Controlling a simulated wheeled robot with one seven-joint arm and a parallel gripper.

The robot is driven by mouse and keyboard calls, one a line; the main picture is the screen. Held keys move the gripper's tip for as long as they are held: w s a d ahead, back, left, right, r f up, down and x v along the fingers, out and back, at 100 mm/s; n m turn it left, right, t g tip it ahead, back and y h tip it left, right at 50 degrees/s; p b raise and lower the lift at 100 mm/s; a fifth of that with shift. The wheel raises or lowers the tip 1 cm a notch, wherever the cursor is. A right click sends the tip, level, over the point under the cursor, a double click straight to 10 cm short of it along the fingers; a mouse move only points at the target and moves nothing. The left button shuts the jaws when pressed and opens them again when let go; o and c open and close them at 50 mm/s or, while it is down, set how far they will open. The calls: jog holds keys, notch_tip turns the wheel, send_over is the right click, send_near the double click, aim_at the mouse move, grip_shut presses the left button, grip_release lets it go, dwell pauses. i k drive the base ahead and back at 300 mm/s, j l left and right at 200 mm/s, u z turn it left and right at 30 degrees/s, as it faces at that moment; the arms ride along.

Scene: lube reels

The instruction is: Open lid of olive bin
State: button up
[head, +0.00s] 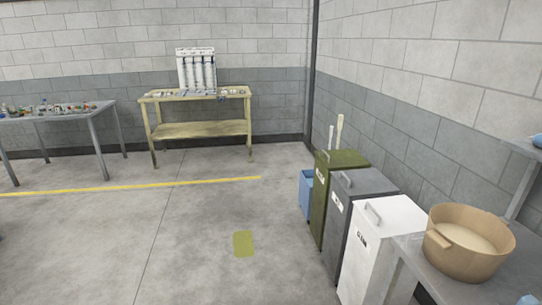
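The olive bin (320,205) stands against the right-hand wall, behind a grey bin. Its lid (345,159) is flat on top and looks shut, with a small handle at its front left edge. A pale label is on the upper front face. The grey bin hides much of its right side. My gripper is not in the head view.
The grey bin (337,225) and a white bin (362,265) stand nearer in the same row. A blue bin (306,193) is beyond the olive one. A table with a tan tub (465,262) is at right. Floor left of the bins is clear, with an olive patch (243,244).

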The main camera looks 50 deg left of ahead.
aim_at(334, 158)
jog(key=u, duration=1.15)
jog(key=i+j, duration=0.25)
jog(key=i, duration=0.2)
jog(key=i+j, duration=0.25)
jog(key=i, duration=0.2)
jog(key=i+j, duration=0.2)
jog(key=i, duration=0.3)
jog(key=i+j, duration=0.25)
jog(key=i, duration=0.2)
jog(key=i+j, duration=0.25)
jog(key=i, duration=0.2)
jog(key=i+j, duration=0.25)
jog(key=i, duration=0.2)
jog(key=i+j, duration=0.25)
jog(key=i, duration=0.25)
